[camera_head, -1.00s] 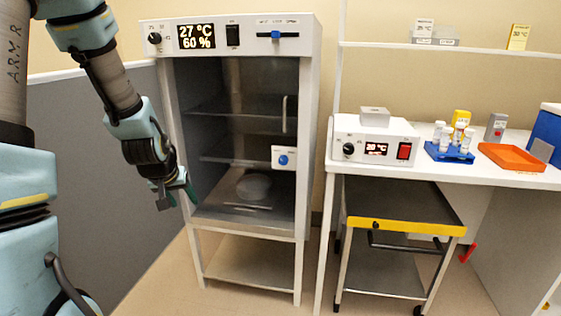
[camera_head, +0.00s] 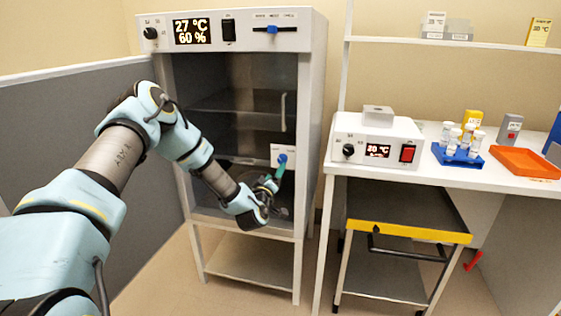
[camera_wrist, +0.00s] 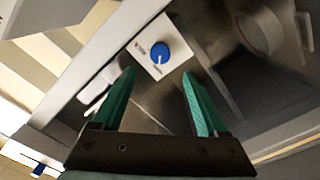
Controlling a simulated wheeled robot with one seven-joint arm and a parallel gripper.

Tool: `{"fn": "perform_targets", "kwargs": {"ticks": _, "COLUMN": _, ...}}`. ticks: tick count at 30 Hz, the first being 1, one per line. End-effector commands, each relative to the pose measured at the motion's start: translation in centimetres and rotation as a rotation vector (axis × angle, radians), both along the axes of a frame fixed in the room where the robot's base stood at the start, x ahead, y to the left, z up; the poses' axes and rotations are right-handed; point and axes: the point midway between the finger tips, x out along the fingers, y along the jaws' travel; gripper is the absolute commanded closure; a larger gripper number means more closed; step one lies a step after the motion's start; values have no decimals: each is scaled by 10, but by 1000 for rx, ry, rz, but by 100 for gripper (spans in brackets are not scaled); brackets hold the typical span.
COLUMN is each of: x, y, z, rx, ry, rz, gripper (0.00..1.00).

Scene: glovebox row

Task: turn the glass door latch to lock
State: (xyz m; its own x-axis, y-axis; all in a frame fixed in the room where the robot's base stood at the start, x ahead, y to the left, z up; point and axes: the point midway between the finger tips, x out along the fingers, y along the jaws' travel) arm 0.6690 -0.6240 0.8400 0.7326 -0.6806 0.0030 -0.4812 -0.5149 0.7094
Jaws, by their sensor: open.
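The glass door (camera_head: 240,100) of the cabinet looks closed in the head view. Its latch is a blue knob (camera_head: 282,159) on a white plate (camera_head: 277,150) at the door's right edge; the knob also shows in the wrist view (camera_wrist: 158,53). My gripper (camera_head: 272,180) is just below and in front of the knob. In the wrist view its green fingers (camera_wrist: 158,95) are apart with nothing between them. The knob lies beyond the fingertips, roughly centred between them, and does not look touched. The door handle (camera_head: 284,112) is above the latch plate.
A white cabinet panel with a display (camera_head: 192,31) is above the door. To the right are a bench (camera_head: 440,178) with a heater block (camera_head: 377,140), a blue tube rack (camera_head: 457,156) and an orange tray (camera_head: 523,161), and a yellow-edged cart (camera_head: 408,229) below.

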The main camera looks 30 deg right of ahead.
Motion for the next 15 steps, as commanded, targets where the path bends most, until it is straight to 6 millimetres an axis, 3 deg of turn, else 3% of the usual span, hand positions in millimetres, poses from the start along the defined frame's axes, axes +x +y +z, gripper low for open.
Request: {"fn": "perform_targets", "kwargs": {"ticks": 15, "x": 60, "y": -56, "z": 2, "rx": 3, "ry": -2, "rz": -1, "gripper": 24}}
